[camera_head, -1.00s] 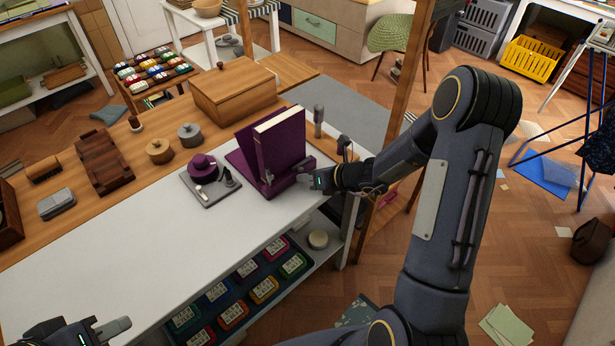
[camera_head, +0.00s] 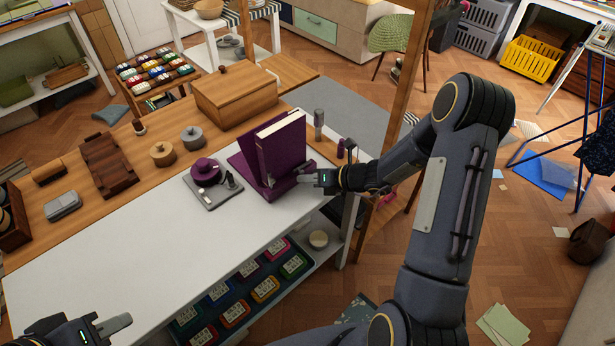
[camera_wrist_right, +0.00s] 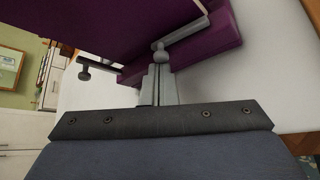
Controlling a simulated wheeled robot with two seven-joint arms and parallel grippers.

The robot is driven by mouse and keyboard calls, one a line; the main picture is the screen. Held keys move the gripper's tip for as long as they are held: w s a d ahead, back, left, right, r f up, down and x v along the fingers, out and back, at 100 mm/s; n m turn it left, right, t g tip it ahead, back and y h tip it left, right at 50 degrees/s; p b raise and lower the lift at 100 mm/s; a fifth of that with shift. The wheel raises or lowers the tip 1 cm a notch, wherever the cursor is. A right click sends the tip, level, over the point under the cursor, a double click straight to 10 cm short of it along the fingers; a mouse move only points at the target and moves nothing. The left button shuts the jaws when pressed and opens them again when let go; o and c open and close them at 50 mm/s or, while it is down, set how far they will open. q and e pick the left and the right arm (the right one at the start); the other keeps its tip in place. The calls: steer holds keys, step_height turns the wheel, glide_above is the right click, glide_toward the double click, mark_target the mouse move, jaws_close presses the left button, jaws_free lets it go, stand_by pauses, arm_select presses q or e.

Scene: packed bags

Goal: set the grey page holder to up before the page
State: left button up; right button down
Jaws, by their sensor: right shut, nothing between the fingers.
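A purple book (camera_head: 281,146) leans upright on a purple stand (camera_head: 243,163) on the white table. In the head view a small grey page holder (camera_head: 268,181) stands at the book's lower front. The right wrist view shows one grey holder with a round knob (camera_wrist_right: 84,74) at left, and another grey rod (camera_wrist_right: 187,32) near the middle, running slanted across the purple. My right gripper (camera_head: 301,178) is at the stand's right front; its shut fingers (camera_wrist_right: 158,84) end close to the middle rod's knob. Contact is unclear. My left gripper (camera_head: 113,325) is at the lower left, away from the stand.
A grey upright cylinder (camera_head: 319,124) stands behind right. The table front is clear.

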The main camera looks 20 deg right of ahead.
steer(key=shift+w+d+r+m+y+p, duration=0.1)
steer(key=shift+d+r+m+y+p, duration=0.15)
steer(key=shift+r+m+y+p, duration=0.75)
steer(key=shift+d+r+m+y+p, duration=0.1)
steer(key=shift+d+m+y+p, duration=0.15)
steer(key=shift+m+y+p, duration=0.35)
steer(key=m+y, duration=0.1)
steer(key=d+r+m+t+y, duration=0.1)
steer(key=shift+w+m+b, duration=0.25)
steer(key=shift+m+b, duration=0.05)
steer(key=shift+b, duration=0.05)
steer(key=m, duration=0.1)
steer(key=d+m+t+y+b, duration=0.1)
steer(key=d+r+m+y, duration=0.1)
steer(key=m, duration=0.1)
steer(key=shift+w+t, duration=0.35)
steer(key=shift+t, duration=0.05)
arm_select(q)
steer(key=shift+r, duration=0.85)
arm_select(e)
steer(key=shift+a, duration=0.1)
